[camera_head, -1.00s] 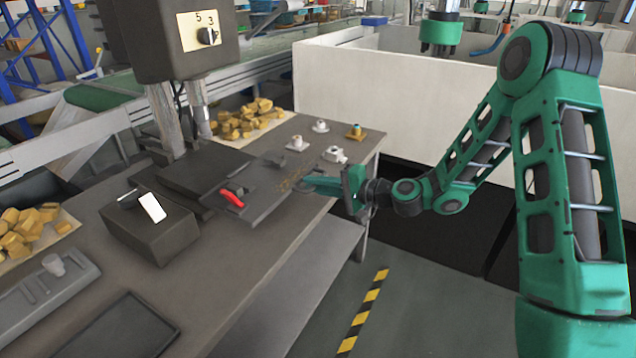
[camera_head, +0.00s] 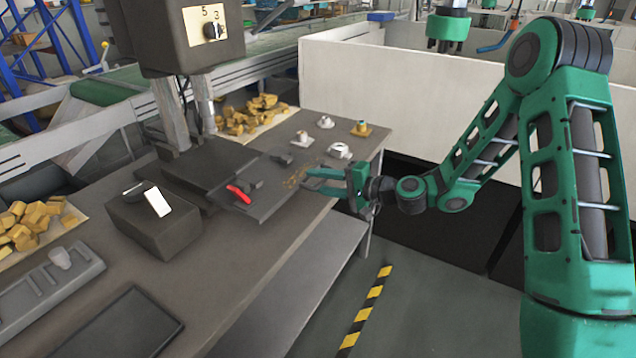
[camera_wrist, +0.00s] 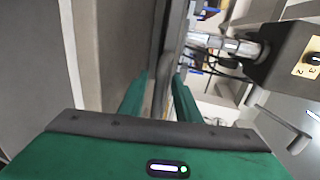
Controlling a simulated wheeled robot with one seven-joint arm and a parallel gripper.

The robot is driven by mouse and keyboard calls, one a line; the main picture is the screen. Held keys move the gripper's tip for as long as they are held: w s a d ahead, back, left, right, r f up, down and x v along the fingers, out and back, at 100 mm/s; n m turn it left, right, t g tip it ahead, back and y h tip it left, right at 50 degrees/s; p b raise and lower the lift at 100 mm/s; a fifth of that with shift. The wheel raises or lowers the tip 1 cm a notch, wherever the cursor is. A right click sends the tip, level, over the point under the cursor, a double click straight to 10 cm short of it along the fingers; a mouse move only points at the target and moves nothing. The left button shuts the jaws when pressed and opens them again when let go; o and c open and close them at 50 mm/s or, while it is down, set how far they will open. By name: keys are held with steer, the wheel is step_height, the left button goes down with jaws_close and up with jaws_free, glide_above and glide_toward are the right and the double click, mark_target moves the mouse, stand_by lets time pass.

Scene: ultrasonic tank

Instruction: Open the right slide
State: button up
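A dark flat slide plate (camera_head: 274,203) sticks out from under the machine on the table, with a red handle (camera_head: 238,194) and a small dark block (camera_head: 250,185) on it. I cannot tell whether this is the right slide. Contact with the plate cannot be made out.
A dark box (camera_head: 155,230) with a white tag is to the left. Small fittings (camera_head: 338,150) and a pile of brass-coloured pieces (camera_head: 252,115) lie behind. The floor in front of the table is open.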

steer(key=v, duration=1)
steer(key=shift+s+d, duration=0.2)
steer(key=shift+d, duration=0.1)
steer(key=s+d+f+n+g+h, duration=0.3)
steer(key=s+d+n+g+h, duration=0.35)
steer(key=s+d, duration=0.8)
steer(key=s+d+r+m+g+h, duration=0.1)
steer(key=s+d+r+m+h, duration=0.2)
steer(key=s+d, duration=0.4)
steer(key=s+d+r+m+g+h, duration=0.1)
steer(key=s+d+r+m+h, duration=0.2)
steer(key=s, duration=1.2)
steer(key=d+r, duration=0.2)
steer(key=d, duration=0.2)
